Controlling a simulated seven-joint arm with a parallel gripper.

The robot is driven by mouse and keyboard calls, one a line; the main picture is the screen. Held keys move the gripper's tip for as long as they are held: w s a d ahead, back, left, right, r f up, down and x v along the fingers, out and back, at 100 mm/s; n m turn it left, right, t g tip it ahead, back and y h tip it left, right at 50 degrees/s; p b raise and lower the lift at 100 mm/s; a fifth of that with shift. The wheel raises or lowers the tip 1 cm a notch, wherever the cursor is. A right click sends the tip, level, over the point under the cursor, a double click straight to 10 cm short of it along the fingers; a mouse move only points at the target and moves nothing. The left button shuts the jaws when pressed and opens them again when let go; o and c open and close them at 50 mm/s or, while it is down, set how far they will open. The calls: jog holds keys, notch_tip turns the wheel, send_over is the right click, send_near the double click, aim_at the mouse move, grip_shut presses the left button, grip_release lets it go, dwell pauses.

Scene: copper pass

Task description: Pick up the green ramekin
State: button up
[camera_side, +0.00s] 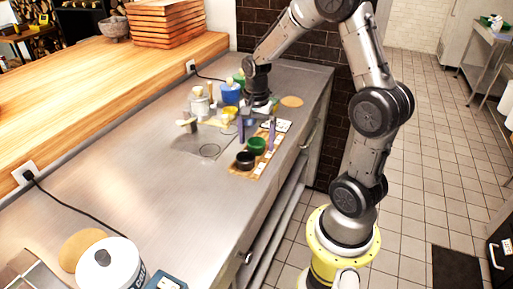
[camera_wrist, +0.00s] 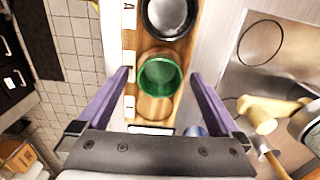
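The green ramekin (camera_side: 256,144) stands on a narrow wooden board (camera_side: 237,170) near the front edge of the steel counter. In the wrist view the ramekin (camera_wrist: 160,77) appears empty, with its round mouth facing the camera. My gripper (camera_side: 257,132) is open, with purple fingers pointing down around the ramekin's place. In the wrist view the fingertips of my gripper (camera_wrist: 160,74) lie to either side of the ramekin, with gaps. I cannot tell whether they are level with its rim or above it.
A black ramekin (camera_side: 245,160) stands on the same board, close beside the green one; it also shows in the wrist view (camera_wrist: 168,14). Blue (camera_side: 230,93) and yellow (camera_side: 230,111) containers and several utensils stand behind. The counter towards the camera is largely clear.

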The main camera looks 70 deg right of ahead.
jog(key=c, duration=1.4)
